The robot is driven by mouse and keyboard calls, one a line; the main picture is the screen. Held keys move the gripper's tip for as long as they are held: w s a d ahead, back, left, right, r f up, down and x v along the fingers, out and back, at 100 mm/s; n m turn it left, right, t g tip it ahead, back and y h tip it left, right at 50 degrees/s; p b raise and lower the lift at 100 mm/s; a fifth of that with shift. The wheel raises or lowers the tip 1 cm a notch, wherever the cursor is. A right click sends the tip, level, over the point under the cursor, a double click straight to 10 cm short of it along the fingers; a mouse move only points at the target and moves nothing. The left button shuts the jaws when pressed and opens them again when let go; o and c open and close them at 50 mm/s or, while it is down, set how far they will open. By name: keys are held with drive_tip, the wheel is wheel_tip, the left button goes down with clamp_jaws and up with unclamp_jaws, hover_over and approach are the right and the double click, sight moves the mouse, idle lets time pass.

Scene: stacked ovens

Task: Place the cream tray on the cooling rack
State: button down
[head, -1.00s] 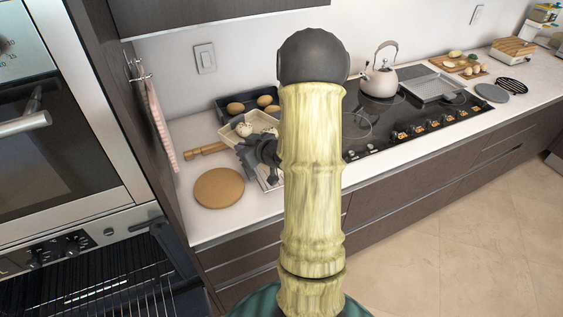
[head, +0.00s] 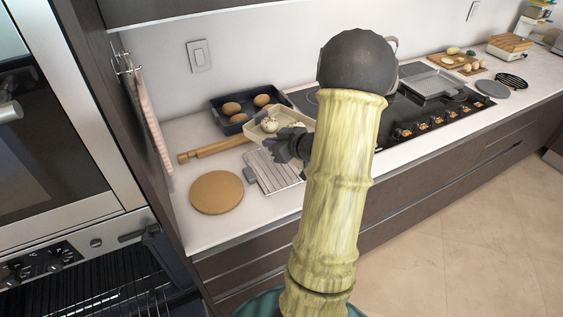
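The cream tray (head: 253,136) is left of my arm in the head view, holding pale, rounded pieces. Its right part is hidden behind my arm. My gripper (head: 279,147) is at the tray's near edge and appears shut on it; the fingertips are small and partly hidden. The cooling rack (head: 268,176), a silver wire grid, lies on the counter just nearer than the tray. Its right side is partly covered by my gripper and arm. I cannot tell whether the tray is clear of the counter.
A dark tray (head: 224,128) with brown rolls stands behind the cream tray. A rolling pin (head: 213,149) and a round wooden board (head: 216,192) lie to the left. The black cooktop (head: 404,112) is on the right.

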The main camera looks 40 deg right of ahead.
drive_tip(key=shift+d+f, duration=0.15)
drive_tip(key=shift+f, duration=2.15)
drive_tip(key=shift+f, duration=1.9)
drive_tip(key=shift+f, duration=0.1)
drive_tip(key=c, duration=1.6)
unclamp_jaws()
drive_tip(key=shift+c, duration=0.2)
